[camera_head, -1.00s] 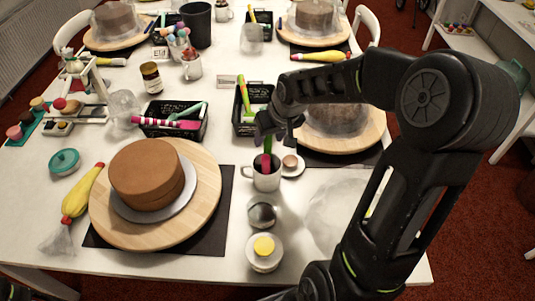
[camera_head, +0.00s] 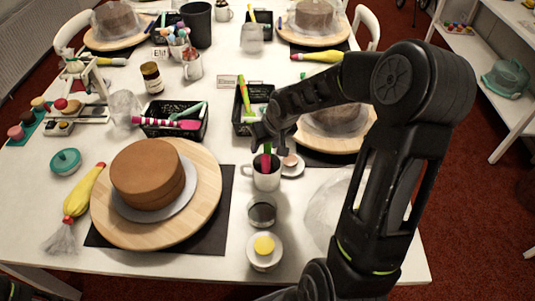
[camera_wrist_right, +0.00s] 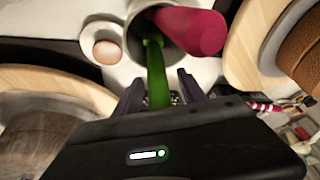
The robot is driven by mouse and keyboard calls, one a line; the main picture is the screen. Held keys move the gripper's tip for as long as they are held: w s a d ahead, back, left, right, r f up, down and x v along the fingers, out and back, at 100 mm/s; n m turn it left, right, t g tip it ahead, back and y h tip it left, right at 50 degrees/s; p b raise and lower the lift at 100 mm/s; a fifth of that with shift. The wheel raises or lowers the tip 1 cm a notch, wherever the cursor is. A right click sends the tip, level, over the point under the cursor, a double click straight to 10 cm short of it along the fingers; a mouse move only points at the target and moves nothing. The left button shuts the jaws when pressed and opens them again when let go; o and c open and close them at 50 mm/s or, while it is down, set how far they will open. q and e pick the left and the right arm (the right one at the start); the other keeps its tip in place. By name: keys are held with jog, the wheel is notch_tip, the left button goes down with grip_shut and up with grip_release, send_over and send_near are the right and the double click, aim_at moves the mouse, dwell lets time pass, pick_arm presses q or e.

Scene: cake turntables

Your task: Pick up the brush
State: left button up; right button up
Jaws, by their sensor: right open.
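A white mug (camera_head: 267,181) stands right of the nearer cake and holds upright tools. In the right wrist view the mug (camera_wrist_right: 133,14) holds a green handle (camera_wrist_right: 157,78) and a thick magenta handle (camera_wrist_right: 190,30). I cannot tell for sure which is the brush, as their lower ends are hidden in the mug. My right gripper (camera_head: 272,142) is just above the mug. In the wrist view its open fingers (camera_wrist_right: 160,92) are on either side of the green handle, and the magenta handle is beyond them.
A saucer (camera_head: 293,170) with an egg-like item is close behind the mug. A glass (camera_head: 262,209) and a yellow-topped dish (camera_head: 265,250) stand in front. A wooden turntable (camera_head: 207,205) with a brown cake is to the left. Black baskets (camera_head: 243,125) are behind.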

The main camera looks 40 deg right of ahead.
jog(key=shift+c, duration=0.5)
grip_shut()
dwell(0.3)
